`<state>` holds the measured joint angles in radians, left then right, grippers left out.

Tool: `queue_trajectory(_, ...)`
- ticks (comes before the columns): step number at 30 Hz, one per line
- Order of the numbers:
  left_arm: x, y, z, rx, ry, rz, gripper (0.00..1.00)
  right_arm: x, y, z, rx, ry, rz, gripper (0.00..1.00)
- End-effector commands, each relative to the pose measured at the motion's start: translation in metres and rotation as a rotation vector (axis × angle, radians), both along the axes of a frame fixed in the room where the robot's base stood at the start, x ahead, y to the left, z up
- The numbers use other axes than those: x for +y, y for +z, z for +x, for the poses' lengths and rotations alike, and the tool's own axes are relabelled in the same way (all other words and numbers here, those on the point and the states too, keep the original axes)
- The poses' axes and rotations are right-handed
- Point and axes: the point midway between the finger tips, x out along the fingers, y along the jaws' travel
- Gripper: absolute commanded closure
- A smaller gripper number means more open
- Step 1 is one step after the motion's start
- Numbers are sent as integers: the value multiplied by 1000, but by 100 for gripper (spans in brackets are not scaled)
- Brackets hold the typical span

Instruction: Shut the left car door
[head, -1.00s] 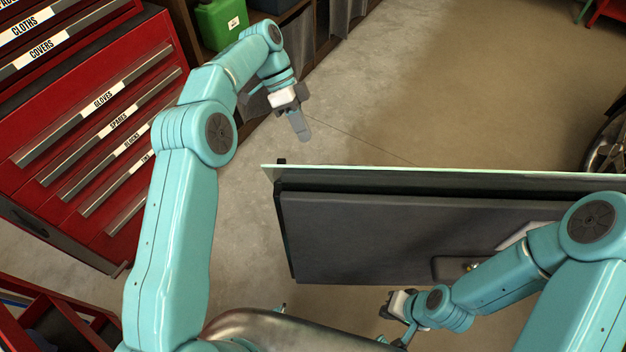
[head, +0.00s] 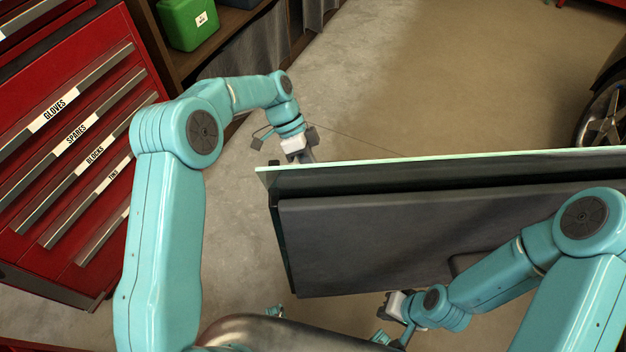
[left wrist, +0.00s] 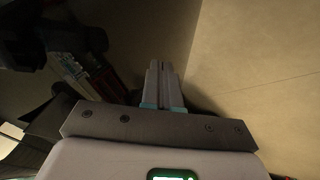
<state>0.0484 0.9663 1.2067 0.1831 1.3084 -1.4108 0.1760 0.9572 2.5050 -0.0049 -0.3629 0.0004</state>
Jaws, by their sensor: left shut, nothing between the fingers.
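The car door (head: 390,240) stands across the middle and right of the head view. Its dark grey inner panel faces me, and pale glass (head: 440,163) runs along its top. My left gripper (head: 307,157) is just beyond the glass, near the door's left end. Its fingertips are partly hidden behind the glass edge, and I cannot tell whether they touch the door. In the left wrist view its fingers (left wrist: 164,84) are together and empty. My right gripper (head: 391,303) is on the near side, low by the panel's bottom edge; its fingers are too unclear to read.
A red drawer cabinet (head: 75,150) stands at the left, with a green container (head: 188,22) on a shelf (head: 235,30) behind it. A wheel (head: 602,118) shows at the right edge. The floor (head: 430,80) beyond the door is clear.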

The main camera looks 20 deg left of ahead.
Motion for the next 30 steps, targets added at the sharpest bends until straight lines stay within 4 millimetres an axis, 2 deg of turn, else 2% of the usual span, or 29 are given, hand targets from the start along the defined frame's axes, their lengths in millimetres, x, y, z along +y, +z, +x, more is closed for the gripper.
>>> queue_trajectory(4,-6,3,-18,-2,-1,0,100,0,1,0,0,0,0,100)
queue_trajectory(9,-11,2,-30,-2,-2,-1,100,0,1,0,0,0,0,100)
queue_trajectory(30,-9,1,-31,-1,3,-1,100,0,1,0,0,0,0,100)
